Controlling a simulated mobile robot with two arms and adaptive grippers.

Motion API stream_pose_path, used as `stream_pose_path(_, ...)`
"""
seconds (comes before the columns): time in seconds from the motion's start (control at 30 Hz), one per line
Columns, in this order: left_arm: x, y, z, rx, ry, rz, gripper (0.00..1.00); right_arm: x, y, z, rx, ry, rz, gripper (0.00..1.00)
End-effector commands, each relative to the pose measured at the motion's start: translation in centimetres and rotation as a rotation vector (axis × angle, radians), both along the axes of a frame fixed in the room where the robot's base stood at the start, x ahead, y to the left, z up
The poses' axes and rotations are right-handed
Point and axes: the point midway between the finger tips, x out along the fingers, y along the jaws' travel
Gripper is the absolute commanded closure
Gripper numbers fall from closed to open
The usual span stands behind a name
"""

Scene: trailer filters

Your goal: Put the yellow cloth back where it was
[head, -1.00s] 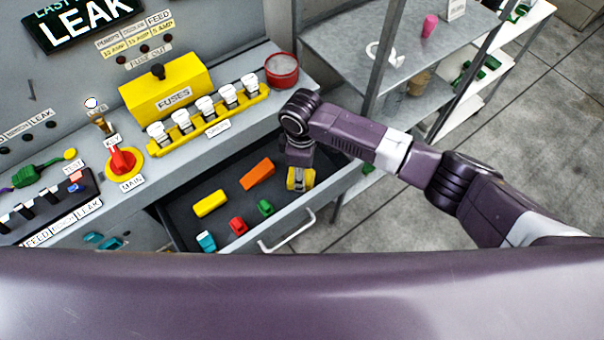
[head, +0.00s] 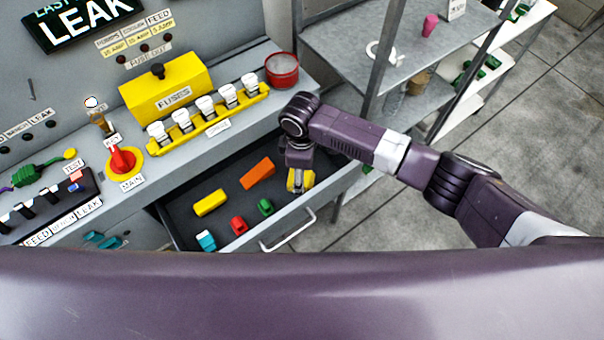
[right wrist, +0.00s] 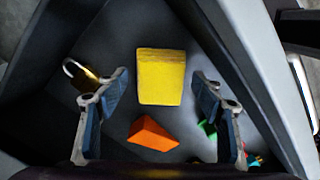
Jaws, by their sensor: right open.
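The yellow cloth, a thick folded yellow pad, lies in the open drawer; in the right wrist view the yellow cloth (right wrist: 161,85) shows between and beyond my fingertips. In the head view the yellow cloth (head: 301,181) is mostly covered by my right gripper (head: 300,178), which points down into the drawer's right part. In the right wrist view my right gripper (right wrist: 160,78) is open, one finger on each side of the cloth, with gaps visible. Whether the fingertips are down at the cloth's height I cannot tell. My left gripper is not in view.
The drawer (head: 345,183) also holds an orange wedge (head: 257,173), a yellow block (head: 210,203), red (head: 238,226), green (head: 265,207) and cyan (head: 206,240) pieces, and a brass padlock (right wrist: 80,72). Above are a fuse counter and red tin (head: 282,70). A shelf (head: 345,45) stands right.

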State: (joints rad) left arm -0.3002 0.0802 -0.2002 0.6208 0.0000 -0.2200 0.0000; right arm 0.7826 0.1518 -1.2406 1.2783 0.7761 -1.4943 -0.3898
Motion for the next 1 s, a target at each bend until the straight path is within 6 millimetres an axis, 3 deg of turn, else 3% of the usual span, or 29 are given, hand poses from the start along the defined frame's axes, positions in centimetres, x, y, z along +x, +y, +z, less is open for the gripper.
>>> stream_pose_path(0.5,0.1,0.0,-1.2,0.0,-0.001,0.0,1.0,0.1,0.1,9.7,0.002,-0.003,-0.001,0.38)
stream_pose_path(0.7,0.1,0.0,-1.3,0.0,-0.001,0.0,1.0,0.0,0.1,11.3,0.001,-0.001,-0.001,0.38)
stream_pose_path(1.0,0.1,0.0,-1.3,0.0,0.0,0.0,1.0,0.0,0.1,11.5,0.001,0.0,-0.001,0.38)
